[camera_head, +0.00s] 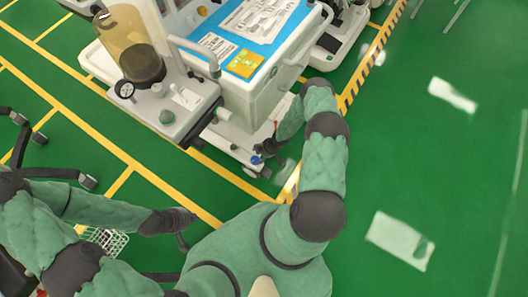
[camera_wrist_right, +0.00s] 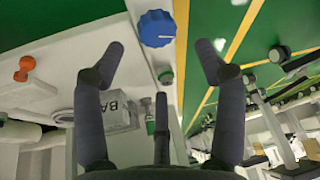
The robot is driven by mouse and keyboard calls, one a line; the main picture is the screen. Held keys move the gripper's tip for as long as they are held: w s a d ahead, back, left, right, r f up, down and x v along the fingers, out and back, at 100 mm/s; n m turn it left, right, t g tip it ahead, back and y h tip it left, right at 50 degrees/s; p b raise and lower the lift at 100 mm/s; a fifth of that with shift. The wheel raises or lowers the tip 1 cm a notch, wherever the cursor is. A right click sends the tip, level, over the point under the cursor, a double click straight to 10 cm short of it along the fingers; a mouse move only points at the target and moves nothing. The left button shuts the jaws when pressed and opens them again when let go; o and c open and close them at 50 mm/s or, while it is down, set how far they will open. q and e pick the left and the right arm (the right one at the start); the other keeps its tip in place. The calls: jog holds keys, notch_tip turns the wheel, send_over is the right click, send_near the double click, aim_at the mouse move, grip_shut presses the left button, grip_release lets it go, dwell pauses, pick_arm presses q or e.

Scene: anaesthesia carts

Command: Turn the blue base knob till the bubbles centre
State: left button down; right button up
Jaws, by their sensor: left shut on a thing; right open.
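The blue base knob (camera_head: 256,160) sits low on the near corner of the white cart (camera_head: 245,105). In the right wrist view the blue knob (camera_wrist_right: 157,29) has a white mark and lies just beyond my fingertips, centred between them. My right gripper (camera_wrist_right: 160,55) is open with nothing between its fingers; in the head view its arm bends down beside the cart. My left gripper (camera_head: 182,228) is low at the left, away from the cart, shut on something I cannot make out. I cannot make out the bubbles in either view.
An orange knob (camera_wrist_right: 25,66) and a box with partly hidden lettering (camera_wrist_right: 122,112) show in the right wrist view. A white wire basket (camera_head: 105,240) lies near my left arm. A vessel with a gauge (camera_head: 125,89) stands on the cart. Green floor at the right is mostly open.

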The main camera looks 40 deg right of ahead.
jog(key=shift+v, duration=2.25)
jog(key=a+r+m+y+p, duration=0.1)
jog(key=a+r+m+p, duration=0.15)
jog(key=a+r, duration=0.55)
jog(key=s+a+r+m+g+p, duration=0.2)
jog(key=s+a+r+m+p, duration=0.1)
jog(key=s+a+r+m, duration=0.6)
jog(key=s+a+r, duration=0.4)
jog(key=r, duration=0.3)
jog(key=shift+s+a+r+g+p, duration=0.25)
jog(key=shift+r+g+p, duration=0.15)
